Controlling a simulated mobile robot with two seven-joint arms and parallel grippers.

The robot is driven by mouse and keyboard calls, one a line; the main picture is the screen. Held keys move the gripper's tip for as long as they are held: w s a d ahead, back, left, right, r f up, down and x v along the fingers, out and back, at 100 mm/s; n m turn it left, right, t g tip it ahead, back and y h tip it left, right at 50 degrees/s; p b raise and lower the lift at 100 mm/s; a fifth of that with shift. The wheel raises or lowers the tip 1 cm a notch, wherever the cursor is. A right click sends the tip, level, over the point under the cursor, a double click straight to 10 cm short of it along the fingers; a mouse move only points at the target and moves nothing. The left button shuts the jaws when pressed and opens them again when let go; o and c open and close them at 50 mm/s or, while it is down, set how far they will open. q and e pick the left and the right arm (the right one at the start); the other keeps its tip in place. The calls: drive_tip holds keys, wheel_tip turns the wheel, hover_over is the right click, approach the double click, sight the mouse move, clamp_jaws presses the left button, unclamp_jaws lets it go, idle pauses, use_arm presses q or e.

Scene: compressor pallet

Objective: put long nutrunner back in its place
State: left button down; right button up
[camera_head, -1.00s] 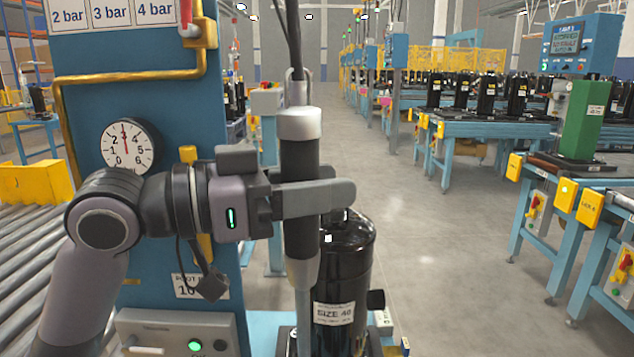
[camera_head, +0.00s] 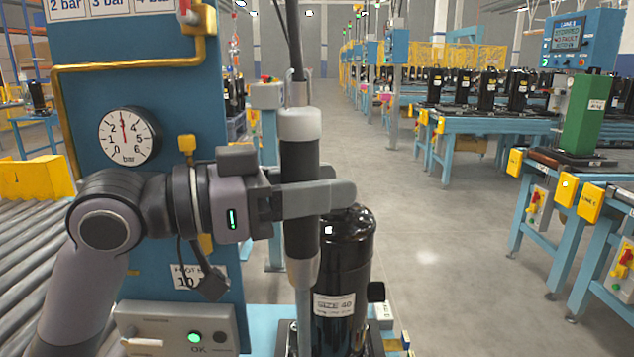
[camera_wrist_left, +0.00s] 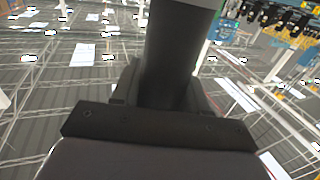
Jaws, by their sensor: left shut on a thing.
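The long nutrunner (camera_head: 299,160) is a tall upright tool with a black grip, a pale grey collar at its top and a grey shaft below. It hangs from a dark cable. My left gripper (camera_head: 322,198) is shut around its black grip. In the left wrist view, the black grip (camera_wrist_left: 172,55) stands between the fingers. The lower end of the shaft is out of sight in front of the compressor. A black compressor (camera_head: 345,262) with a "SIZE 40" label stands just behind and to the right of the tool. My right gripper is in neither view.
A blue panel (camera_head: 85,90) with a pressure gauge (camera_head: 128,137) and yellow pipe stands at the left. A control box (camera_head: 180,322) with a lit green button is below it. Rollers (camera_head: 30,240) run at far left. Open floor (camera_head: 450,250) lies to the right.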

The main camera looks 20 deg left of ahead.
use_arm(q)
drive_tip(key=shift+f+b, duration=0.25)
drive_tip(key=shift+b, duration=0.05)
drive_tip(key=shift+c, duration=2.4)
unclamp_jaws()
drive_tip(key=shift+f, duration=0.3)
drive_tip(key=b+v, duration=0.1)
drive_tip(key=v, duration=0.6)
drive_tip(key=shift+r, duration=0.25)
drive_tip(key=shift+s, duration=0.1)
